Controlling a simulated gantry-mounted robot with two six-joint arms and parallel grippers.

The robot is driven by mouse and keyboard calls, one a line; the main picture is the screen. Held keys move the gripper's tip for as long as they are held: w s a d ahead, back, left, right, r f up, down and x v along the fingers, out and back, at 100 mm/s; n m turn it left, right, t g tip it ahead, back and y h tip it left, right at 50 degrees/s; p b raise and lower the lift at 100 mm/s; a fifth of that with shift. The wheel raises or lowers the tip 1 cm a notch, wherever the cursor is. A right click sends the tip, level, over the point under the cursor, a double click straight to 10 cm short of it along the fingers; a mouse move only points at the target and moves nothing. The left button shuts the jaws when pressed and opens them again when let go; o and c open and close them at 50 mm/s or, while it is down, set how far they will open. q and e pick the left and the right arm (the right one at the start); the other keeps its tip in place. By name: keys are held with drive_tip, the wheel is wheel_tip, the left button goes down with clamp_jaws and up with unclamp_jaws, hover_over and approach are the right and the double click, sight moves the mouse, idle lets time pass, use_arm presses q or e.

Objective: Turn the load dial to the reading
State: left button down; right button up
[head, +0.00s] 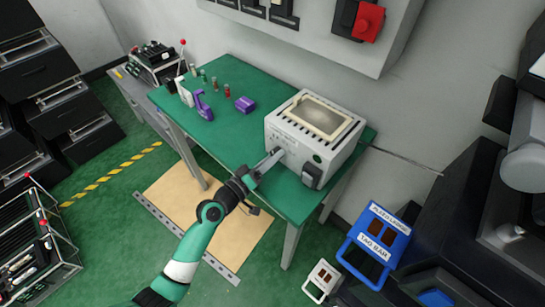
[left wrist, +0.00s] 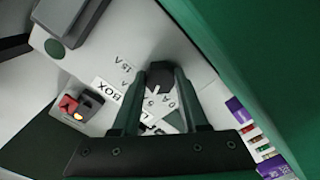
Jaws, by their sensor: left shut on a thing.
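The load box (head: 288,128), pale grey with a vented top and a framed window, stands at the right end of the green table (head: 225,142). The load dial (left wrist: 160,75) is a small black knob with a white pointer mark on its front. Its scale labels, including 15A (left wrist: 118,62) and 0A, look inverted in the left wrist view. My left gripper (head: 276,156) is at the box front; in the left wrist view its fingertips (left wrist: 160,72) are shut on the dial, one on each side. Part of the scale is hidden by the fingers. My right gripper is not in view.
A red-lit switch (left wrist: 80,105) and a dark block (left wrist: 68,18) are also on the box front. Purple clamp-like parts (head: 203,106) and small cylinders stand on the table's left half. A blue stand (head: 374,243) is on the floor at right. A wall panel (head: 325,28) hangs above.

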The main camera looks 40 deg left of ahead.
use_arm(q)
drive_tip(key=shift+c, duration=2.2)
unclamp_jaws()
drive_tip(key=shift+s, duration=0.1)
drive_tip(key=s, duration=1.1)
drive_tip(key=shift+s+d, duration=0.25)
